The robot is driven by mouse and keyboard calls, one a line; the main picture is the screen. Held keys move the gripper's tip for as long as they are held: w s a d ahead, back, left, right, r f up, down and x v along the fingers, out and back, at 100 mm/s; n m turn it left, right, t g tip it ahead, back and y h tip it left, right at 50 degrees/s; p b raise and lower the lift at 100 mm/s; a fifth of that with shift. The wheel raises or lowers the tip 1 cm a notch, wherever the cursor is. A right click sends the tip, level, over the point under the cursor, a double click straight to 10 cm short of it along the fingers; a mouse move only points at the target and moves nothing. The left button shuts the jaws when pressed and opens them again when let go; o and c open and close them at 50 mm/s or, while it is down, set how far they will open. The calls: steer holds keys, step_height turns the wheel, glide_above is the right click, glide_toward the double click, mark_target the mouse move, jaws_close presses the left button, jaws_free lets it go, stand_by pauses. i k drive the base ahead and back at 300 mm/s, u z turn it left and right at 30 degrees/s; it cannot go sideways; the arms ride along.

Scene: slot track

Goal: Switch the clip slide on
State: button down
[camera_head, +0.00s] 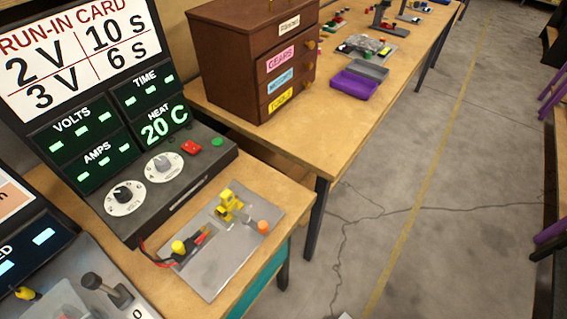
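A grey metal plate (216,268) lies on the wooden bench in front of a dark control unit. On it are a yellow fixture (229,204), an orange knob (263,227) at its right end, and a yellow knob (178,247) at its left end. Red and dark pieces (201,235) lie between the yellow parts, with red and black wires running to the left. I cannot tell which part is the clip slide or which position it is in. My gripper is not in view.
The control unit (187,195) has two dials, a red button (190,147), a green button (217,142) and lit displays. A black lever (105,290) stands at the lower left. A brown drawer cabinet (235,65) and purple tray (356,85) are on the farther table.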

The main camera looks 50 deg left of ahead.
mark_target(183, 253)
steer(key=z, duration=0.1)
steer(key=i, duration=0.15)
steer(key=u, duration=2.75)
steer(key=k, duration=0.9)
steer(key=u, duration=0.2)
steer(key=i, duration=0.9)
